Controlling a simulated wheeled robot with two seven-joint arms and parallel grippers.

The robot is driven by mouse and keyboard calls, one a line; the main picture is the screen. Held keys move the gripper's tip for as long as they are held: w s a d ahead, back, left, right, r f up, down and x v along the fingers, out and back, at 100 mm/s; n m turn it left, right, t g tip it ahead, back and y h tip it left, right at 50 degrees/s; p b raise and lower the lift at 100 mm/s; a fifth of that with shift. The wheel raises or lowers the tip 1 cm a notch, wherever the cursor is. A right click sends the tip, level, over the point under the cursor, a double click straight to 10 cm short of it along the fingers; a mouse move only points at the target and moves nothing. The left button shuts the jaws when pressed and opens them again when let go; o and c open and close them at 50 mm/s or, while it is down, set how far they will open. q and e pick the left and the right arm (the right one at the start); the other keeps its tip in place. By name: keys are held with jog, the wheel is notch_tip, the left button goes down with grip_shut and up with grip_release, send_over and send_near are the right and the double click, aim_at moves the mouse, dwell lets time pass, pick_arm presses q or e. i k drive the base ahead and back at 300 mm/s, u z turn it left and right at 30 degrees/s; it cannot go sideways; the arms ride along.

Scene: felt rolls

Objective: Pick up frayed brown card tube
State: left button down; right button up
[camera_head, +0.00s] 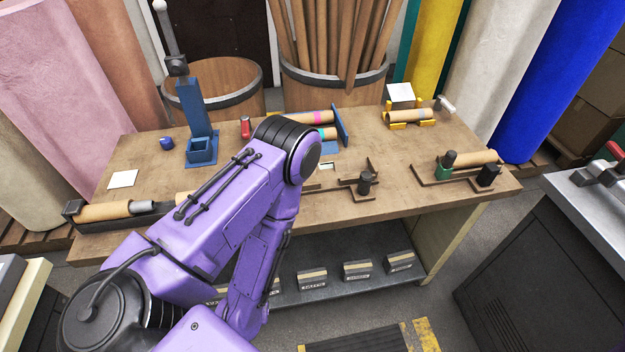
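Several brown card tubes lie on the wooden workbench (235,215); I cannot tell which one is frayed. One tube (105,212) lies at the left front in a dark holder. Another tube (408,116) rests on yellow cradles at the back right. One more tube (476,158) lies at the right in a brown fixture. My purple left arm crosses the bench front; neither gripper shows.
A blue post stand (196,110) rises at the back left. A small brown fixture with a black knob (366,182) sits at the front middle. Wooden tubs (335,92) and tall felt rolls stand behind the bench. A grey cabinet (560,250) stands at the right. Small boxes sit on the lower shelf.

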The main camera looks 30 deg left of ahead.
aim_at(479, 158)
jog(key=z, duration=1.75)
jog(key=i, duration=0.9)
jog(key=u, duration=1.4)
